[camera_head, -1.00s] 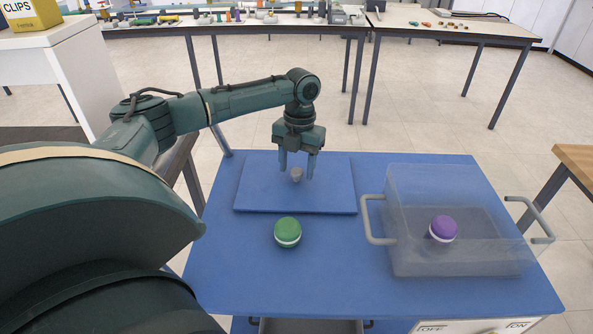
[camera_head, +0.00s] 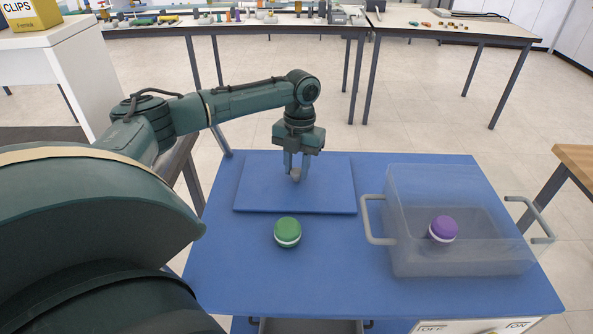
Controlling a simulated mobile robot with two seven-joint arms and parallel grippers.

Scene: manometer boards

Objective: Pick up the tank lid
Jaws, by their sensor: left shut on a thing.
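The tank lid (camera_head: 262,190) is a flat blue panel with a small grey knob (camera_head: 296,175) in its middle. It lies flat at the back left of the blue tabletop. My left gripper (camera_head: 297,170) points straight down over it, with its fingers shut on the knob. The fingers partly hide the knob. I see no gap under the lid. The clear tank (camera_head: 415,267) with grey side handles stands to the right, open at the top. My right gripper is not in view.
A green ball with a white band (camera_head: 288,232) sits just in front of the lid. A purple ball (camera_head: 443,229) is inside the tank. The blue tabletop (camera_head: 240,280) is clear at the front left. A wooden table edge (camera_head: 573,157) stands at the right.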

